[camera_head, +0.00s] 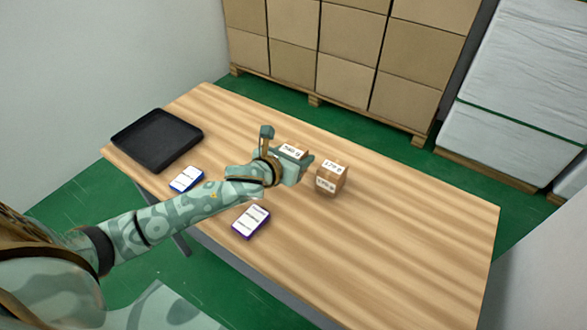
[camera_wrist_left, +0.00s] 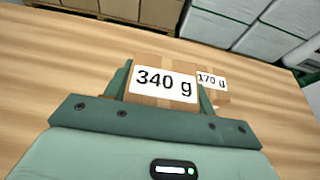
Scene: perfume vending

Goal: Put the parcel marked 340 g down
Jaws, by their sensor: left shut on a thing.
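The parcel marked 340 g (camera_wrist_left: 163,84) is a brown box with a white label, held between the two fingers of my left gripper (camera_wrist_left: 166,92). In the head view, the 340 g parcel (camera_head: 291,151) shows only in part behind my left gripper (camera_head: 290,164), over the middle of the wooden table (camera_head: 400,235). I cannot tell whether its base touches the table. The parcel marked 170 g (camera_head: 331,178) stands on the table just to the right; it also shows in the left wrist view (camera_wrist_left: 219,98), partly hidden. My right gripper is not in view.
A black tray (camera_head: 157,140) lies at the table's left end. A blue-edged card (camera_head: 186,179) and a purple-edged card (camera_head: 251,220) lie near the front edge. The table's right part is clear. Stacked cartons (camera_head: 345,80) stand behind the table.

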